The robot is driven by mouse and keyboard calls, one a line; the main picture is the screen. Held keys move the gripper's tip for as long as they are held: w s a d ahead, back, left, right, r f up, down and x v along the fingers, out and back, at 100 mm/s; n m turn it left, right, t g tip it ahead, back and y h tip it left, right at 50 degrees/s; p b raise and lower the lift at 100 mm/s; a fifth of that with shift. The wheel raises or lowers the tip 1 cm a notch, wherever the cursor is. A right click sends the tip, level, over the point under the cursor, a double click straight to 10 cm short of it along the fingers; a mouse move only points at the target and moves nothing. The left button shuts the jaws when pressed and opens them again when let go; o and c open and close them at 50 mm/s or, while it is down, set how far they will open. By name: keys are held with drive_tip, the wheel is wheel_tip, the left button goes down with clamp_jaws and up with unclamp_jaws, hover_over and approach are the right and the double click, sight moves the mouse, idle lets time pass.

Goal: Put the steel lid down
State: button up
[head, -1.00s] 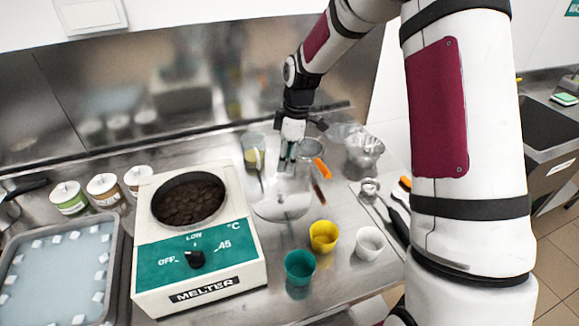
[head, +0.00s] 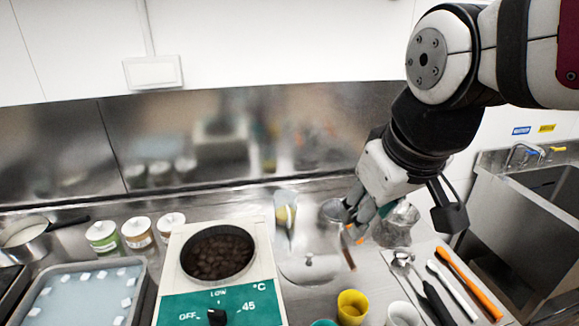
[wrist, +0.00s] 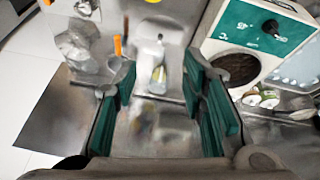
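The steel lid (head: 309,269) lies flat, knob up, on the steel counter just right of the melter (head: 222,296). It also shows, pale and blurred, in the wrist view (wrist: 148,55). My gripper (head: 352,225) is up and to the right of the lid in the head view, apart from it. In the wrist view its two green-padded fingers (wrist: 165,108) stand wide apart with nothing between them. The melter's round well holds dark brown pieces and has no cover on it.
A clear jug (head: 285,213) stands behind the lid. Yellow (head: 351,306) and white (head: 403,314) cups stand in front. Utensils (head: 462,280) lie at the right; labelled jars (head: 137,232) stand left.

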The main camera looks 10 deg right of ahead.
drive_tip(key=s+m, duration=0.1)
drive_tip(key=s, duration=0.1)
drive_tip(key=s+m, duration=0.1)
drive_tip(key=s, duration=0.2)
drive_tip(key=shift+s+a+t, duration=0.1)
drive_tip(key=shift+t, duration=0.3)
idle(1.3)
